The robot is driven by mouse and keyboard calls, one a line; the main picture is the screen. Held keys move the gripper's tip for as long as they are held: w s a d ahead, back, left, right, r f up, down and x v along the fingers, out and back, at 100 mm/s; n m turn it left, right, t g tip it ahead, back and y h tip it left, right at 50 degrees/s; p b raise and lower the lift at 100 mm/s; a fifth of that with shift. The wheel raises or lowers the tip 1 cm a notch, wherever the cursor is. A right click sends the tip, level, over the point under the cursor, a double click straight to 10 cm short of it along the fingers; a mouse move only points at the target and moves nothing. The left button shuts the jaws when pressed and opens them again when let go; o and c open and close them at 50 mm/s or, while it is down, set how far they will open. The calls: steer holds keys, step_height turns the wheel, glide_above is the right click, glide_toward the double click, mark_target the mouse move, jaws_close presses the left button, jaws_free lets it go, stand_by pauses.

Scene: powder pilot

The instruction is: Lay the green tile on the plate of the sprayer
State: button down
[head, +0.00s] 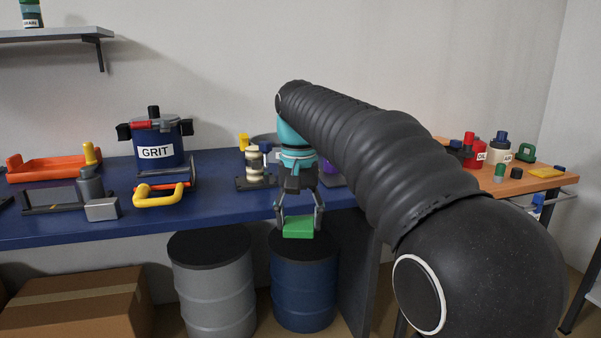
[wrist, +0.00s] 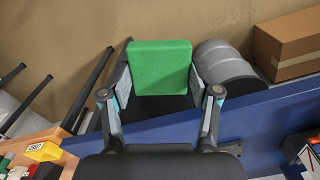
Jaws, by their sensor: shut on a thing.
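My gripper (head: 298,218) is shut on the green tile (head: 298,229), with a finger on each side of it. The tile hangs in front of the blue table's front edge, and in the picture it overlaps the top of the blue drum. In the wrist view the green tile (wrist: 160,67) is a square block between the two fingers, with the drums behind it. A cream-and-black striped device (head: 255,167) stands on a dark base on the blue table, behind and left of my gripper. I cannot tell for certain which thing is the sprayer; its plate is not clearly seen.
The blue table (head: 225,207) holds a GRIT pot (head: 154,143), a yellow-handled tool (head: 160,195) and an orange tray (head: 48,167). A grey drum (head: 212,285) and a blue drum (head: 304,290) stand below. A wooden table (head: 515,184) with bottles is on the right.

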steer(key=w+d+f+m, duration=0.15)
steer(key=d+f, duration=0.35)
steer(key=f, duration=0.5)
steer(key=w+d+f, duration=0.3)
steer(key=d+f, duration=0.3)
steer(key=f, duration=0.3)
steer(key=w+d+f+m, duration=0.1)
steer(key=w+d+f, duration=0.3)
steer(key=f, duration=0.6)
steer(key=s+f+n, duration=0.1)
steer(key=s+f, duration=0.3)
steer(key=f, duration=0.4)
steer(key=s+f+n, duration=0.2)
steer(key=s+f, duration=0.3)
steer(key=f, duration=0.3)
steer(key=shift+s+d, duration=0.3)
steer(key=shift+d, duration=0.15)
steer(key=shift+d+f, duration=0.1)
